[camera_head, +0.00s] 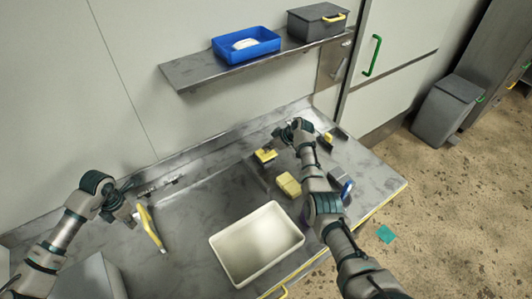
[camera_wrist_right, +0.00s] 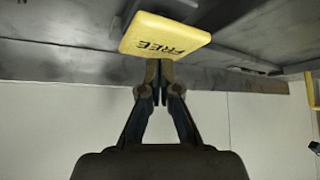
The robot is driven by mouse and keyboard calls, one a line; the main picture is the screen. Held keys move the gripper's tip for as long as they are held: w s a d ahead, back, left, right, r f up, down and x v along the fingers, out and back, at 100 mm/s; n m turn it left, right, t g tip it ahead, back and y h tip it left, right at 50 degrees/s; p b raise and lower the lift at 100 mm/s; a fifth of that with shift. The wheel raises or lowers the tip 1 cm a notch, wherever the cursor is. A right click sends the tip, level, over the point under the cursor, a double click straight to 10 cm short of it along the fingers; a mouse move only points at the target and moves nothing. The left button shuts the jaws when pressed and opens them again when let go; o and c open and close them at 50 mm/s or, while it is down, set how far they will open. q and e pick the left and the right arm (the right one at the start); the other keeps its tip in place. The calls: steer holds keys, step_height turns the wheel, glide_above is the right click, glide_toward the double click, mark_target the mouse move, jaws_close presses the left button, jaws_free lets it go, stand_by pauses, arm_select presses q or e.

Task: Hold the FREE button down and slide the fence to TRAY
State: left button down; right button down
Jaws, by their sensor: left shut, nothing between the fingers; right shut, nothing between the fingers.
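The yellow FREE button (camera_wrist_right: 165,36) fills the top middle of the right wrist view, its lettering upside down. The fingertips of my right gripper (camera_wrist_right: 158,72) are shut and empty, right at its near edge; whether they press it I cannot tell. In the head view my right gripper (camera_head: 283,132) is at the back of the steel bench, close to a small yellow piece (camera_head: 265,156) that looks like the button. My left gripper (camera_head: 124,190) is shut and empty, above the bench's left part, near a slanted yellow bar (camera_head: 151,229). I cannot tell which part is the fence; no TRAY mark is readable.
A white tray (camera_head: 232,269) stands at the bench's front middle. A yellow block (camera_head: 288,185) and a blue-edged item (camera_head: 346,188) lie near my right arm. A wall shelf (camera_head: 185,75) holds a blue bin (camera_head: 222,51) and a grey box (camera_head: 312,27). The bench's middle is mostly clear.

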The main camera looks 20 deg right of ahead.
mark_target(267, 153)
arm_select(q)
steer(key=shift+a, duration=0.1)
arm_select(e)
steer(key=shift+a, duration=0.1)
steer(key=shift+f, duration=0.1)
stand_by(0.4)
steer(key=shift+f, duration=1.35)
arm_select(q)
steer(key=w+d, duration=0.3)
steer(key=d, duration=1.1)
steer(key=shift+w+d, duration=0.2)
steer(key=shift+w, duration=0.1)
stand_by(1.7)
steer(key=shift+a, duration=0.1)
steer(key=shift+s+a, duration=0.15)
steer(key=shift+a, duration=0.4)
steer(key=shift+s+a, duration=0.15)
steer(key=shift+a, duration=0.4)
